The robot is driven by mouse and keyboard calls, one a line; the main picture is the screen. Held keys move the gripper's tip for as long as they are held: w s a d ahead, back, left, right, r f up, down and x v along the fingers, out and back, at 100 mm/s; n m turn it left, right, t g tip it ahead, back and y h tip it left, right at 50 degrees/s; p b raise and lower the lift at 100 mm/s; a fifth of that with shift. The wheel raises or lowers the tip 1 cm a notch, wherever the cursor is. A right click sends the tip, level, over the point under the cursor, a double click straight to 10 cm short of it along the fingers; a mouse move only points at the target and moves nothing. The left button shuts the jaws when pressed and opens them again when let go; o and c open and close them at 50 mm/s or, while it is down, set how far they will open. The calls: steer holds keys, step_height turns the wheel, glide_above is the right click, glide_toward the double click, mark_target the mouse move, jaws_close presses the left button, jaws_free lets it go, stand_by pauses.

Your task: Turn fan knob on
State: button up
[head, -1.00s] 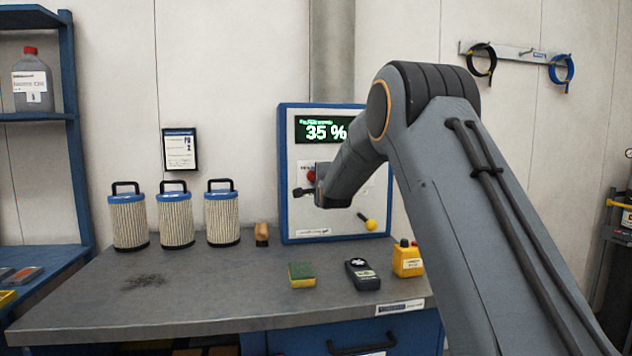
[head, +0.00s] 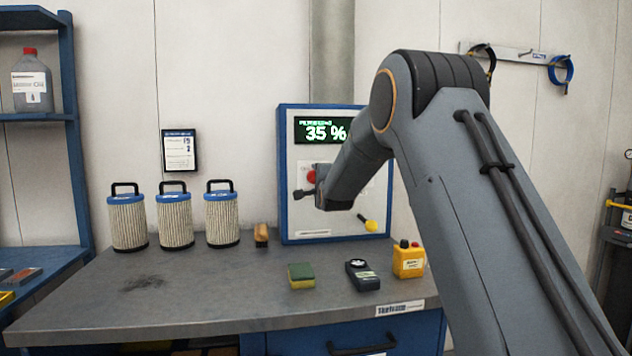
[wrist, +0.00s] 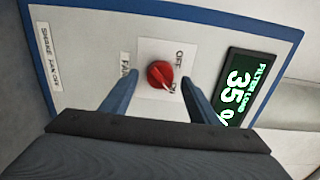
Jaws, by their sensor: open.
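The red fan knob (wrist: 160,75) sits on a white plate marked OFF and ON, on the front of a blue-framed control panel (head: 360,208). In the wrist view its white pointer mark is at the ON side. My gripper (wrist: 152,92) is open, with one blue finger on each side of the knob and gaps showing between. In the head view the knob (head: 311,176) is partly hidden by my gripper (head: 304,193) and wrist. The display (head: 322,130) reads 35 %, and it also shows in the wrist view (wrist: 243,90).
A yellow-ended lever (head: 370,225) sticks out low on the panel. On the bench (head: 220,290) stand several filters (head: 175,220), a brush (head: 261,235), a sponge (head: 301,276), a handheld meter (head: 362,275) and a yellow device (head: 408,261).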

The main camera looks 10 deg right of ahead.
steer(key=s+b, duration=0.1)
steer(key=s, duration=0.5)
steer(key=shift+s, duration=0.15)
steer(key=shift+d, duration=0.1)
